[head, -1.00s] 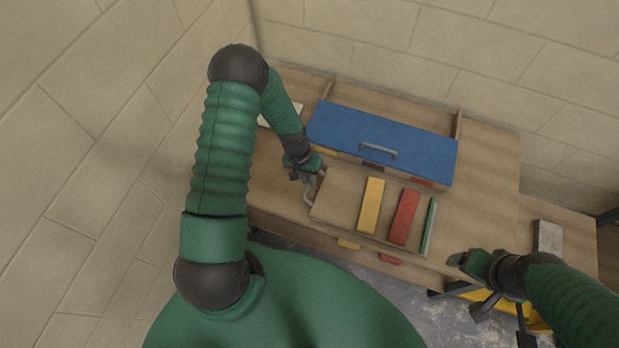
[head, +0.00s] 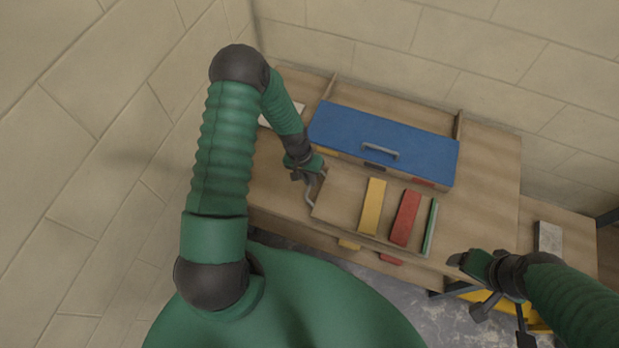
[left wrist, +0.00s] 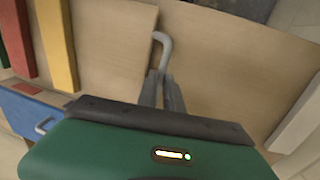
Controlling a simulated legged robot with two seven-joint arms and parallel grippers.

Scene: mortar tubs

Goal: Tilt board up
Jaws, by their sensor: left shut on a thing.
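The wooden board (head: 343,208) lies in front of the blue box, with a yellow block (head: 371,205), a red block (head: 406,217) and a thin green strip (head: 430,228) on it. A grey handle (head: 308,194) sits at its left edge. My left gripper (head: 309,178) is shut on this handle; the left wrist view shows the fingers (left wrist: 162,88) closed around the handle's lower part (left wrist: 162,52). My right gripper (head: 466,262) is off to the right, apart from the board; its fingers are too unclear to tell their state.
A blue box (head: 385,138) with a grey handle stands behind the board. A white piece (head: 281,114) lies at the back left. A grey block (head: 547,236) stands at the far right. Brick walls close in the left and back.

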